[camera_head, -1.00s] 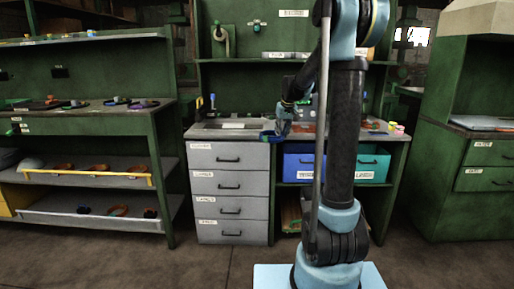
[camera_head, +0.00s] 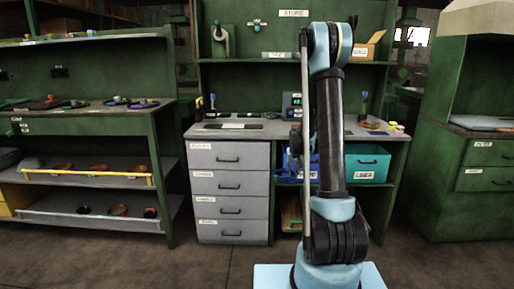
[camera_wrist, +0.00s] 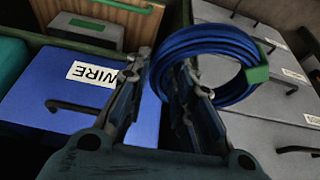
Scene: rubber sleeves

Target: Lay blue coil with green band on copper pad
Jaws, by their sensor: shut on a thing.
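The blue coil (camera_wrist: 207,43) with its green band (camera_wrist: 257,75) is in the wrist view. My gripper (camera_wrist: 166,72) is shut on the coil's left side, and the ring sticks out to the right with the band on its right edge. In the head view my gripper (camera_head: 296,145) is in front of the workbench, beside the blue bin, partly hidden by my arm. The coil there is hard to tell from the blue bin behind it. I cannot make out the copper pad in either view.
The workbench (camera_head: 258,134) has grey drawers (camera_head: 229,186) and a teal bin (camera_head: 366,163) below. The blue bin labelled WIRE (camera_wrist: 40,105) is close to my gripper. Small coloured things (camera_head: 395,129) lie at the worktop's right end. A green side bench (camera_head: 80,116) stands left.

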